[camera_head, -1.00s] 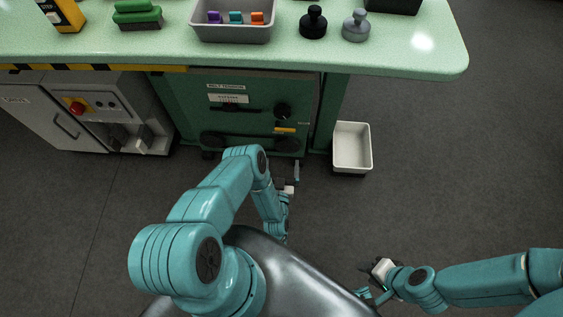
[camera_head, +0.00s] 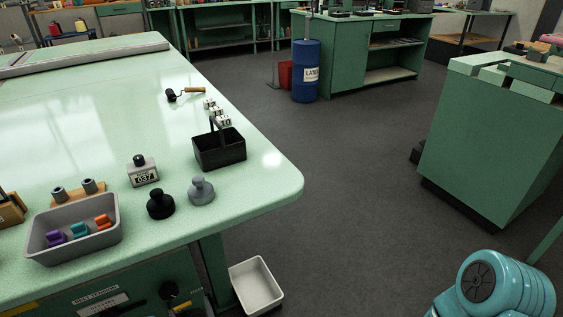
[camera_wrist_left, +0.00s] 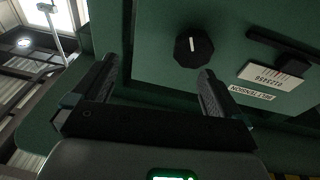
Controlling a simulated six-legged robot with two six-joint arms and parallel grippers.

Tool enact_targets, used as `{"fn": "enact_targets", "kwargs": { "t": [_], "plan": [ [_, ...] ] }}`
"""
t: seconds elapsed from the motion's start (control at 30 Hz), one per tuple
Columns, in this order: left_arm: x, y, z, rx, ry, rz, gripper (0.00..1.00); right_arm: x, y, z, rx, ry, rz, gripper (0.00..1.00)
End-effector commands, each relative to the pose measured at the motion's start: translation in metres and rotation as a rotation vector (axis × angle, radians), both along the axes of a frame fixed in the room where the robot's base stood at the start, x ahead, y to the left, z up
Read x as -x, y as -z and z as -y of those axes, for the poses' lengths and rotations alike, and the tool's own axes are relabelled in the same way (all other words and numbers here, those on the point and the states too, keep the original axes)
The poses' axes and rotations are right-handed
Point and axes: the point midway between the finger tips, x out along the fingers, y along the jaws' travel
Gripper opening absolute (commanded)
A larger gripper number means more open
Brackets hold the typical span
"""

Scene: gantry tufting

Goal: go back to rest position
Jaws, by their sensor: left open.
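My left gripper (camera_wrist_left: 158,82) shows in the left wrist view with its two dark fingers spread apart and nothing between them. It faces the green belt tension panel (camera_wrist_left: 150,40), with a black knob (camera_wrist_left: 194,46) just beyond the fingertips. I cannot tell the exact gap. In the head view neither gripper shows. A teal arm link of mine is at the lower right corner there. The belt tension panel (camera_head: 135,300) shows in part at the lower left of the head view.
The green-topped bench (camera_head: 90,115) fills the left, with a grey tray (camera_head: 72,250), black stamp (camera_head: 160,203), grey stamp (camera_head: 201,190) and black caddy (camera_head: 220,150) near its edge. A white bin (camera_head: 256,285) stands on the floor beside it. A green cabinet (camera_head: 485,150) stands right. Floor between is clear.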

Motion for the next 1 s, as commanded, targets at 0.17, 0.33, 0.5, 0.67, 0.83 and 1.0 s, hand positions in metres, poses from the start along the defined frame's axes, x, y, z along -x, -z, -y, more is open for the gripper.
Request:
{"fn": "enact_targets", "kwargs": {
  "t": [0.17,0.33,0.5,0.67,0.83,1.0],
  "plan": [
    [-0.054,-0.078,0.034,0.111,0.212,-0.171,1.00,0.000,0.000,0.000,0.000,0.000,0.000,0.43],
    [-0.006,-0.080,0.099,0.340,0.444,-0.629,1.00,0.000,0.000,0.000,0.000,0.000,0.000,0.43],
    [0.099,-0.055,0.139,0.539,0.539,-1.068,1.00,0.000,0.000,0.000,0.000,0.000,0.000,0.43],
    [0.181,-0.040,0.158,0.667,0.560,-1.362,1.00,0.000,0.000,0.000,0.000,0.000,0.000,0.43],
    [0.236,-0.054,0.169,0.787,0.540,-1.593,1.00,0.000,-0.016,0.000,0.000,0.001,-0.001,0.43],
    [0.234,-0.103,0.169,0.782,0.542,-1.587,1.00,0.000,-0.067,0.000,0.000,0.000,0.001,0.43]
  ]
}}
